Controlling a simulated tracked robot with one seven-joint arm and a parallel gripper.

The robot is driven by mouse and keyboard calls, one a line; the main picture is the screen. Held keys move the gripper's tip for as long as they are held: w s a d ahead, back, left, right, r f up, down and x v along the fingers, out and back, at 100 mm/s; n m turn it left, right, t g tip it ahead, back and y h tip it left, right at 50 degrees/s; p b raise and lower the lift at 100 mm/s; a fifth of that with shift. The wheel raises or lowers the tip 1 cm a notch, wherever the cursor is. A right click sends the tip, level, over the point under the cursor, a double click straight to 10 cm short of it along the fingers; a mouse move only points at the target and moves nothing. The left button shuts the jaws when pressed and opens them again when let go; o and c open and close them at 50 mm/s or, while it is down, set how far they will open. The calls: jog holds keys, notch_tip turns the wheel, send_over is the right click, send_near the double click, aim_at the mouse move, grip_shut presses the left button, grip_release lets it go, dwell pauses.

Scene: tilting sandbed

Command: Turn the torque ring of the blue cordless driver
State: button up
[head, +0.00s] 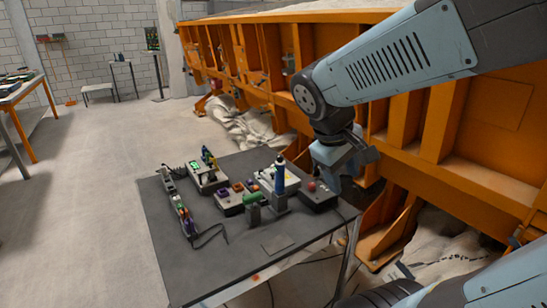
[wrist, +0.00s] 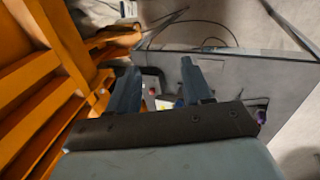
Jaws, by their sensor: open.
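The blue cordless driver (head: 279,176) stands upright in a grey holder (head: 279,203) on the dark table in the head view. Its torque ring is too small to make out. My gripper (head: 347,180) hangs above and to the right of the driver, apart from it, near the table's right edge. In the wrist view my gripper (wrist: 158,82) shows two separated fingers with nothing held between them. The driver cannot be made out clearly in the wrist view; the fingers and palm hide part of the table.
The dark table (head: 185,265) carries several devices, including a box with a red button (head: 311,187) right of the driver and a green-handled item (head: 253,215) at its left. A power strip (head: 178,205) lies left. The orange sandbed frame (head: 440,130) rises behind. The table's front is mostly clear.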

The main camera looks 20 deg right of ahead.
jog(key=w+d+f+n+g+h, duration=0.1)
jog(key=w+d+f+n+h, duration=0.2)
jog(key=w+n+h, duration=0.3)
jog(key=n+t+h, duration=0.1)
jog(key=n+t, duration=1.2)
jog(key=n, duration=0.5)
send_near(278, 159)
jog(key=x, duration=1.1)
jog(key=shift+d+r, duration=0.1)
jog(key=shift+d, duration=0.1)
grip_shut()
